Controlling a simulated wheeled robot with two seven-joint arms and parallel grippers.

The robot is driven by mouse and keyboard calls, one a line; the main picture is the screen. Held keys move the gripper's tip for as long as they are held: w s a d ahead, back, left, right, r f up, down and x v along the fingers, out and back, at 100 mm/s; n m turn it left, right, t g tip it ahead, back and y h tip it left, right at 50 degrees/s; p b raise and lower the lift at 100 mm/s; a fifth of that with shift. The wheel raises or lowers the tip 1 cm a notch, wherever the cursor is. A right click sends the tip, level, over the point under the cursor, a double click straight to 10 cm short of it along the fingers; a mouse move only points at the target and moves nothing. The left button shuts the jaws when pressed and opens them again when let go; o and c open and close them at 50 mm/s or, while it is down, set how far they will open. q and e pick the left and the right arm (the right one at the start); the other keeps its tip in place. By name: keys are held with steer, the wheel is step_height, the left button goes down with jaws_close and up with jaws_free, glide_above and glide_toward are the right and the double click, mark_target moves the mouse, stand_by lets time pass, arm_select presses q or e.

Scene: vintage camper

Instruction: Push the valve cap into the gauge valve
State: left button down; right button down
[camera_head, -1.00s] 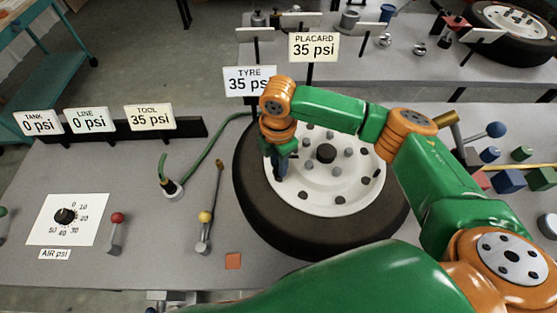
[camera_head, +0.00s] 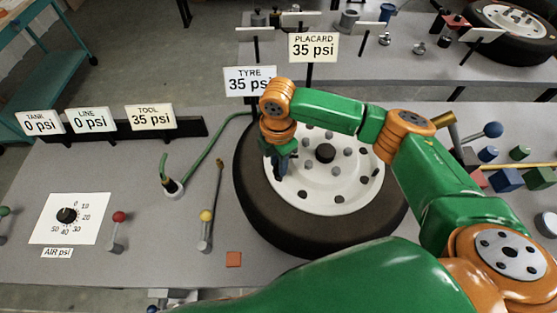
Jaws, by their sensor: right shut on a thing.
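A tyre (camera_head: 262,212) with a white wheel (camera_head: 325,195) lies flat on the grey bench. My right gripper (camera_head: 281,172) points down over the left part of the wheel, near the rim. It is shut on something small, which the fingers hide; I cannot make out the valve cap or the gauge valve. Whether the held thing touches the wheel cannot be told. My left gripper is not in view.
A green hose (camera_head: 208,148) runs from a bench fitting towards the tyre. Gauge signs stand behind, the tyre sign (camera_head: 250,80) reading 35 psi. A yellow-knobbed lever (camera_head: 206,228) and an orange square (camera_head: 233,259) are left of the tyre. Coloured blocks (camera_head: 508,180) lie right.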

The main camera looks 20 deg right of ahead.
steer(key=shift+f, duration=0.65)
steer(key=c, duration=0.6)
jaws_free()
steer(key=shift+r, duration=0.1)
step_height(320, 180, up, 6)
steer(key=shift+f+b, duration=0.1)
steer(key=shift+b, duration=0.95)
steer(key=shift+r, duration=0.65)
steer(key=shift+s+f, duration=0.1)
